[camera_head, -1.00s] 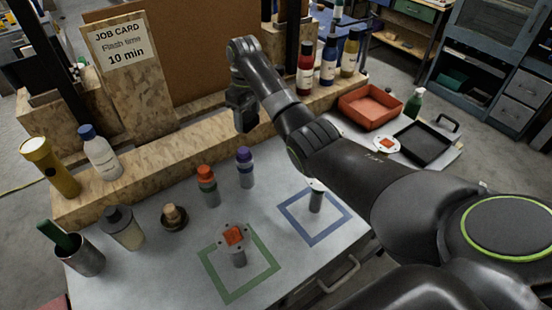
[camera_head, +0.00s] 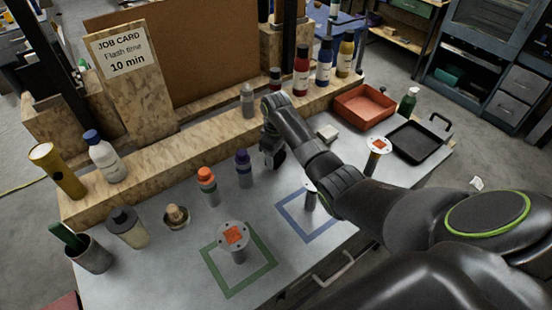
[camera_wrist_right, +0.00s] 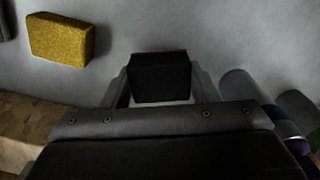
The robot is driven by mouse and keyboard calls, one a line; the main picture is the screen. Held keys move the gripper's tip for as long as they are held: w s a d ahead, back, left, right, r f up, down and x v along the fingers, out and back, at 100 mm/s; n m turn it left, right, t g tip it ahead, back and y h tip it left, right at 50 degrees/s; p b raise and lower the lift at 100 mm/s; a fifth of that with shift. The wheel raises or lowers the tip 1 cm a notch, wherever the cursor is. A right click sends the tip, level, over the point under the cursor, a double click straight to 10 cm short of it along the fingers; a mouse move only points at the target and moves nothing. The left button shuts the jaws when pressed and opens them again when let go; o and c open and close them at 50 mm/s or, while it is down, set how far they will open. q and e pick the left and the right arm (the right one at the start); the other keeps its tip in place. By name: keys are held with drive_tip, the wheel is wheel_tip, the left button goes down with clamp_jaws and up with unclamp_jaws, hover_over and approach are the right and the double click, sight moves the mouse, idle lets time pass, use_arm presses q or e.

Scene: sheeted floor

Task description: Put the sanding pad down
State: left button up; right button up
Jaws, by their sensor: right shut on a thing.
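The sanding pad, a dark block (camera_wrist_right: 160,78), sits between the fingers of my right gripper (camera_wrist_right: 162,92) in the right wrist view, with the grey bench top (camera_wrist_right: 220,35) below it. In the head view my right gripper (camera_head: 273,152) is low over the bench, right of the purple-capped bottle (camera_head: 243,168) and in front of the wooden ledge. It is shut on the pad. I cannot tell whether the pad touches the bench. My left gripper is not in view.
A yellow block (camera_wrist_right: 60,40) lies near the pad. A green square (camera_head: 264,277) and a blue square (camera_head: 302,236) mark the bench. Orange-capped bottle (camera_head: 207,185), red tray (camera_head: 364,106) and black tray (camera_head: 418,146) stand around. The wooden ledge (camera_head: 170,160) runs behind.

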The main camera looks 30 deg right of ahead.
drive_tip(key=shift+f, duration=1.05)
drive_tip(key=o, duration=0.9)
drive_tip(key=shift+f, duration=0.15)
drive_tip(key=shift+r, duration=0.25)
wheel_tip(320, 180, up, 12)
drive_tip(key=shift+f+b, duration=0.1)
drive_tip(key=shift+b, duration=0.75)
